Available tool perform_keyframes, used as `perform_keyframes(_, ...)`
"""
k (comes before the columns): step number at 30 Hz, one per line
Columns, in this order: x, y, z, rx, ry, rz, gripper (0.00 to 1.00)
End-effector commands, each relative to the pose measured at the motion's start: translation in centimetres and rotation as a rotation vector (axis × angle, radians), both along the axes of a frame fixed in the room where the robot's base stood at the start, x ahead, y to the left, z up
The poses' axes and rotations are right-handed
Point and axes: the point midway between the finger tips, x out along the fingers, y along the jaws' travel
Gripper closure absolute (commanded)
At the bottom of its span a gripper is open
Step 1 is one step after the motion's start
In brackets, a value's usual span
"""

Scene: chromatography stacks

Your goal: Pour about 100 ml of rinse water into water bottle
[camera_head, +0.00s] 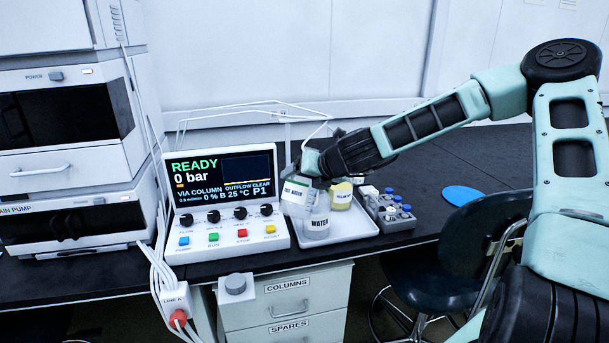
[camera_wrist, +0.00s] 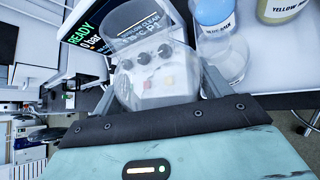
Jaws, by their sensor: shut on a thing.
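My gripper (camera_head: 303,172) is shut on a clear vessel labelled as rinse water (camera_head: 296,193), which looks slightly tilted. In the wrist view the see-through rinse vessel (camera_wrist: 150,75) is between my fingers, and the control panel shows through it. The water bottle (camera_head: 316,224), clear with a white "WATER" label, stands upright on the white tray (camera_head: 352,232). The rinse vessel overlaps the upper left of the water bottle in the head view. I cannot tell whether they touch or whether water is flowing. The water bottle is not clearly identifiable in the wrist view.
The control panel (camera_head: 226,200) is left, a rack of small vials (camera_head: 388,210) right. Dark bench beyond the blue disc (camera_head: 463,196) is clear.

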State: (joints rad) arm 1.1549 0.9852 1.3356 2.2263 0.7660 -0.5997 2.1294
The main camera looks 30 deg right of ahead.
Motion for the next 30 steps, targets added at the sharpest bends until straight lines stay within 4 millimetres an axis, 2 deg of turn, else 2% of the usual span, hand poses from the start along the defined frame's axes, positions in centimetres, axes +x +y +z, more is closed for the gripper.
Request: perform_keyframes(30, -0.07, 0.29, -0.44, 0.07, 0.036, 0.0, 0.71)
